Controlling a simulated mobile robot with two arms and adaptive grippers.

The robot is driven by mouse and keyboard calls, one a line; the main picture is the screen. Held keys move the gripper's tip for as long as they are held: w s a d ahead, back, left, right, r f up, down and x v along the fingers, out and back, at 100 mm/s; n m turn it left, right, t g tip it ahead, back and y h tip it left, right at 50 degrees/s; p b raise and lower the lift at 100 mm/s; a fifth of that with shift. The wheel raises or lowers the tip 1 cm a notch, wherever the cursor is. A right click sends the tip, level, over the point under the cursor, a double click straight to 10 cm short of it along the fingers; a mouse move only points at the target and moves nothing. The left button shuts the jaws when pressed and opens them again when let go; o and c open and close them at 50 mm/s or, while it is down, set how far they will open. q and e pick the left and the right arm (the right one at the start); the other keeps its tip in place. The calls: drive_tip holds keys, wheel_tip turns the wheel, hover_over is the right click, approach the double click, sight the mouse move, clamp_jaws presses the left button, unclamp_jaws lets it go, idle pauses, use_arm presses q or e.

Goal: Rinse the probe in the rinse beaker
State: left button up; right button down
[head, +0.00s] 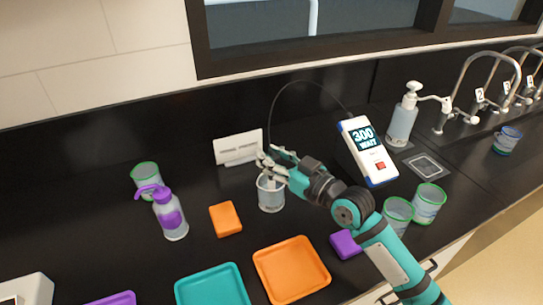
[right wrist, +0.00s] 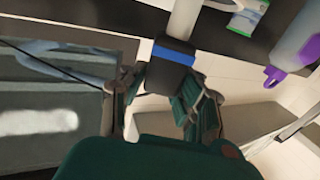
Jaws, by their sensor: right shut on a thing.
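My right gripper (head: 272,162) is shut on the probe, just above a clear beaker (head: 271,196) in the middle of the counter. In the right wrist view the probe (right wrist: 168,66) shows a dark body with a blue band between the fingers, and a pale grey shaft points away. The gripper hides most of the probe in the head view, so I cannot tell whether its tip is inside the beaker. A thin cable arches over to a white and blue meter (head: 361,160) whose screen appears to read "300 WAIT". My left gripper is out of view.
A white sign (head: 238,148) stands behind the beaker. A purple-topped bottle (head: 170,215) and a green-rimmed cup (head: 146,176) are left. Orange tray (head: 291,270), teal tray (head: 212,288), orange block (head: 225,218) and purple block (head: 345,244) lie in front. Green-rimmed cups (head: 428,203) stand right.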

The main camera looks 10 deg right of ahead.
drive_tip(key=shift+w+a, duration=0.1)
drive_tip(key=shift+w, duration=0.3)
drive_tip(key=shift+s+a+r, duration=0.1)
drive_tip(key=shift+s, duration=0.05)
drive_tip(key=shift+s+a+p, duration=0.2)
drive_tip(key=shift+s+p, duration=0.15)
drive_tip(key=shift+p, duration=0.1)
drive_tip(key=shift+s+d, duration=0.1)
drive_tip(key=shift+d, duration=0.1)
drive_tip(key=shift+s+d, duration=0.2)
drive_tip(key=shift+d, duration=0.05)
drive_tip(key=shift+w, duration=0.4)
idle(0.6)
